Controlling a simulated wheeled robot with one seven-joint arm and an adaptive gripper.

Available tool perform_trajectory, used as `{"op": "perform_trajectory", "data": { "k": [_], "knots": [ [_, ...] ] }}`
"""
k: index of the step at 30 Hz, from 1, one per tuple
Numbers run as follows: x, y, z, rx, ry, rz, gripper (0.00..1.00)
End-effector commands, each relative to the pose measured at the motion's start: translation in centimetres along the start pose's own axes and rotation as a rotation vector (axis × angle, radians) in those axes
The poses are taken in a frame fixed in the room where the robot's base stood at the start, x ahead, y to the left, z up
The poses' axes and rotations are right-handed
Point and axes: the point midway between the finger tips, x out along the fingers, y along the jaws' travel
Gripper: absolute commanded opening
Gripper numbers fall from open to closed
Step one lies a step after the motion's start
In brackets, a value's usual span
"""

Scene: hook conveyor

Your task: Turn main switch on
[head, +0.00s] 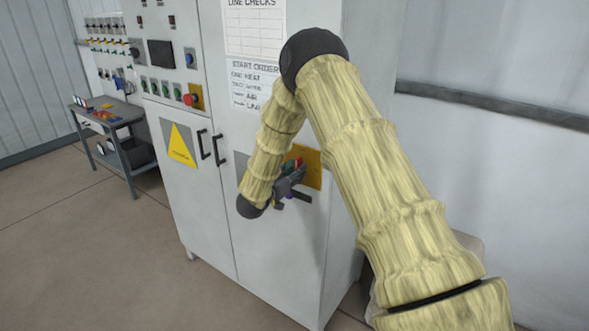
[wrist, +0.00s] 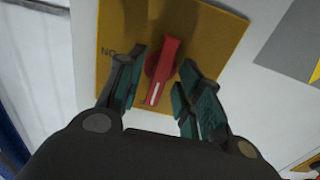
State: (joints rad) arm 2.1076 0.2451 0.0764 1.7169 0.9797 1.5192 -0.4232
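The main switch is a red rotary handle (wrist: 162,68) with a white mark, on a yellow plate (wrist: 215,40) fixed to the cabinet front. In the wrist view my gripper (wrist: 160,85) has its fingers on both sides of the red handle, with gaps showing, so it looks open around it. Part of a printed label, "NO", shows on the plate left of the handle. In the head view the yellow plate (head: 313,168) is partly hidden by my gripper (head: 291,180), and a bit of red shows beside the fingers.
The grey cabinet (head: 225,215) has two black door handles (head: 211,148) and a yellow warning triangle (head: 181,143). Printed sheets (head: 255,35) hang above. A red button (head: 189,99) sits on the upper panel. A small cart (head: 110,120) stands at the left. The floor in front is clear.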

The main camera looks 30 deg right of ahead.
Motion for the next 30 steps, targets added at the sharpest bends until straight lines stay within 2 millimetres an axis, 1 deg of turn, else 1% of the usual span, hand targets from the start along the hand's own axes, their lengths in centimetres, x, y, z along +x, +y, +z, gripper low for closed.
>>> {"op": "perform_trajectory", "data": {
  "k": [8,12,14,23,30],
  "knots": [
    [0.08,-0.02,0.05,0.0,0.0,0.0,0.36],
    [0.07,-0.02,0.05,0.0,0.0,0.0,0.1],
    [0.07,-0.02,0.04,0.0,0.0,0.0,0.0],
    [0.07,-0.02,0.14,0.01,-0.001,0.0,0.0],
    [0.08,-0.03,0.5,0.085,0.0,0.0,0.0]
  ]
}}
